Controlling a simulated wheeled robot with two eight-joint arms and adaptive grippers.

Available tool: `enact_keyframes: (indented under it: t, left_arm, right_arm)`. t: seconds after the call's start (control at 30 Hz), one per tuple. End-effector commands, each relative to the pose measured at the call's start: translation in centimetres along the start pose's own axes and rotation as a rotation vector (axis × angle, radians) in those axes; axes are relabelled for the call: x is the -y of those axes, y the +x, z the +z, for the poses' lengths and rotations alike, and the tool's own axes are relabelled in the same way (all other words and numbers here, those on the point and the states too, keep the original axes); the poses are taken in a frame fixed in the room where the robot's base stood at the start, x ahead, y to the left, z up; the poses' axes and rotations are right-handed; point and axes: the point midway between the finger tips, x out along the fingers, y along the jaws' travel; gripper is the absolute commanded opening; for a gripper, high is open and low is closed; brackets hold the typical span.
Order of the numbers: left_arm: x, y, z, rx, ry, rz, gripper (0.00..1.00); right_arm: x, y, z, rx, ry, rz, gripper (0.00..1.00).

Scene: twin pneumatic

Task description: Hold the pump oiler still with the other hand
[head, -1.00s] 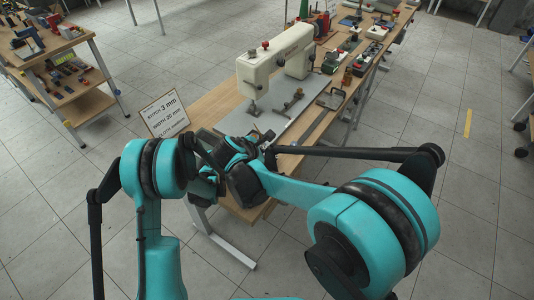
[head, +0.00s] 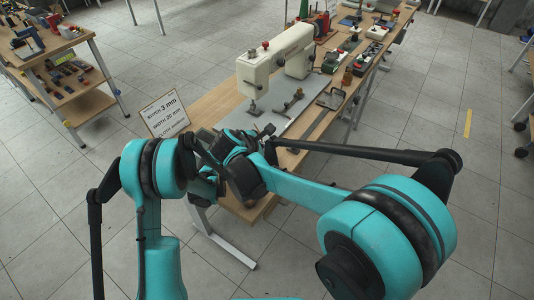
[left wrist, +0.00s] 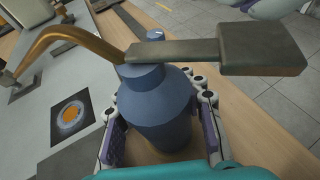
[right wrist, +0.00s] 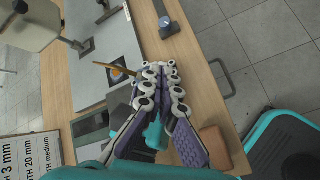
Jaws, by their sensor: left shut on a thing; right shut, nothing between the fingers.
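The pump oiler (left wrist: 160,112) has a blue-grey body, a brown bent spout (left wrist: 62,38) pointing left and a flat dark lever (left wrist: 262,50) reaching right. It looks upright in the left wrist view. My left gripper (left wrist: 158,100) is shut around its body, with a purple-padded finger on each side. My right gripper (right wrist: 158,76) is shut, its fingertips together with nothing between them. In the right wrist view the brown spout (right wrist: 110,68) shows just beyond those fingertips, which hide most of the oiler. I cannot tell whether they touch it. In the head view my arms hide the oiler.
The wooden bench (head: 212,103) carries a white sewing machine (head: 262,65) on a grey plate. A sign (head: 165,113) stands at its left edge. A brown block (right wrist: 215,142) lies near my right gripper. Small tools and boxes sit farther along the bench.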

Motion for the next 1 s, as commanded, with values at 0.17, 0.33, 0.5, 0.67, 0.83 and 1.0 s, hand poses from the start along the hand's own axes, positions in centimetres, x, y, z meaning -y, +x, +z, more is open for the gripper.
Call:
enact_keyframes:
  t: [0.17, 0.33, 0.5, 0.67, 0.83, 1.0]
  left_arm:
    - [0.0, 0.0, 0.0, 0.000, 0.000, 0.000, 0.00]
    - [0.0, 0.0, 0.0, 0.000, 0.000, 0.000, 0.00]
    - [0.0, 0.0, 0.0, 0.000, 0.000, 0.000, 0.00]
    - [0.0, 0.0, 0.0, 0.000, 0.000, 0.000, 0.00]
    - [0.0, 0.0, 0.0, 0.000, 0.000, 0.000, 0.00]
    - [0.0, 0.0, 0.0, 0.000, 0.000, 0.000, 0.00]
  right_arm:
    - [-0.3, -0.4, 0.3, 0.000, 0.000, 0.000, 0.00]
    - [-0.3, -0.4, 0.3, 0.000, 0.000, 0.000, 0.00]
    - [-0.6, -0.8, 0.6, 0.000, 0.000, 0.000, 0.00]
    - [-1.3, -1.9, 1.4, 0.000, 0.000, 0.000, 0.00]
    - [-2.2, -3.0, 2.2, 0.000, 0.000, 0.000, 0.00]
    - [-2.7, -3.8, 2.8, 0.000, 0.000, 0.000, 0.00]
